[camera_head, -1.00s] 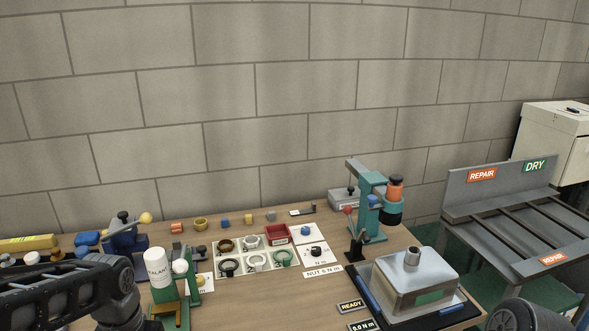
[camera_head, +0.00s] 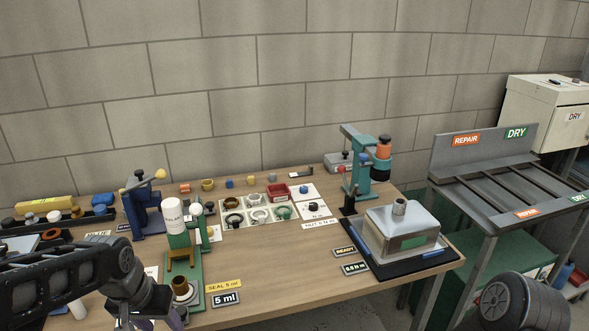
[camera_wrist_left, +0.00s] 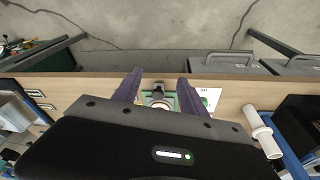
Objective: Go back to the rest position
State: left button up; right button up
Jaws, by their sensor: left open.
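My left arm comes in at the lower left of the head view. Its left gripper (camera_head: 162,323) is partly cut off by the bottom edge, near the table's front. In the left wrist view the purple fingers of the left gripper (camera_wrist_left: 158,88) stand apart with nothing held between them. Beyond them is a green stand with a small round metal part (camera_wrist_left: 158,97). In the head view this green sealant stand (camera_head: 195,272) holds a white sealant bottle (camera_head: 172,214). My right arm shows only as a dark joint at the lower right; its gripper is out of view.
The wooden table (camera_head: 300,245) has clear room in its middle front. A metal sink box (camera_head: 403,230) sits on a black mat at right. A teal press (camera_head: 356,175) and a blue fixture (camera_head: 143,205) stand farther back. A grey rack (camera_head: 480,185) is beyond the table's right edge.

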pick_arm(q)
jog(key=w+d+f+t+h, duration=0.2)
jog(key=w+d+f+h, duration=0.15)
jog(key=d+f, duration=1.05)
jog(key=s+d+f+g, duration=0.2)
jog(key=s+d+f, duration=0.2)
jog(key=s+f, duration=0.5)
jog(key=s+d+f+n+g, duration=0.1)
jog(key=s+d+f, duration=0.3)
jog(key=s+f, duration=0.4)
jog(key=shift+s+f+g, duration=0.35)
jog(key=shift+s+g, duration=0.15)
jog(key=shift+s, duration=0.7)
